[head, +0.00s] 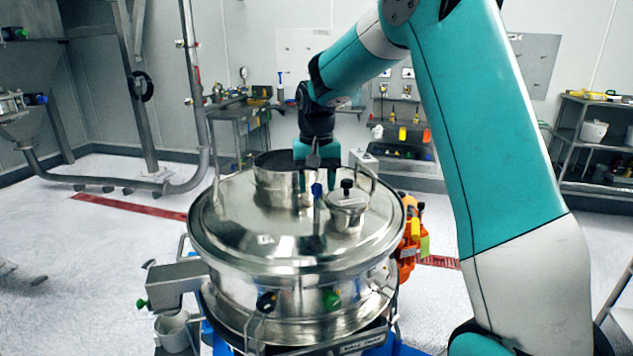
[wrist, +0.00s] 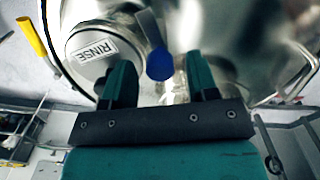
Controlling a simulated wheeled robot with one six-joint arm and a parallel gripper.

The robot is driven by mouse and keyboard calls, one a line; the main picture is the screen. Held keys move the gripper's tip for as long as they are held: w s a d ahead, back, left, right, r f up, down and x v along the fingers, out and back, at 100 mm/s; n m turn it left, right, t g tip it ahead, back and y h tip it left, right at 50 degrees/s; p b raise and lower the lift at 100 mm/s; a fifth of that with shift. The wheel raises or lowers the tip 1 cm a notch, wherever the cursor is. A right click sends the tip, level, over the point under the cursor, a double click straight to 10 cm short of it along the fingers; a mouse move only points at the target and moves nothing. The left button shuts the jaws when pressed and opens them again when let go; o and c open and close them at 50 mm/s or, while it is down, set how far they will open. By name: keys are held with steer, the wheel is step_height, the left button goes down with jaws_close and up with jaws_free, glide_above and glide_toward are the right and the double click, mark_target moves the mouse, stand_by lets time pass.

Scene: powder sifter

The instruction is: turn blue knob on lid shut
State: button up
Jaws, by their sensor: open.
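The round steel lid (head: 235,222) covers the sifter drum in the head view. The blue knob (head: 317,190) stands near the middle of the lid, between a wide steel collar and a small black-knobbed cap. In the wrist view the blue knob (wrist: 160,64) is at the end of a short grey lever. My gripper (head: 316,177) points down over the lid. In the wrist view my gripper (wrist: 160,70) is open, with one teal finger on each side of the knob and gaps between. I cannot tell how far the fingertips are above the knob.
The steel collar (head: 270,180) rises left of the gripper, and the small cap (head: 346,212) stands close on the right. A cap marked RINSE (wrist: 92,55) is beside the left finger. Lid handles curve up nearby. An orange device (head: 409,245) hangs at the drum's right side.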

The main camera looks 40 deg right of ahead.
steer(key=shift+f, duration=0.35)
steer(key=c, duration=0.9)
steer(key=shift+c, duration=0.2)
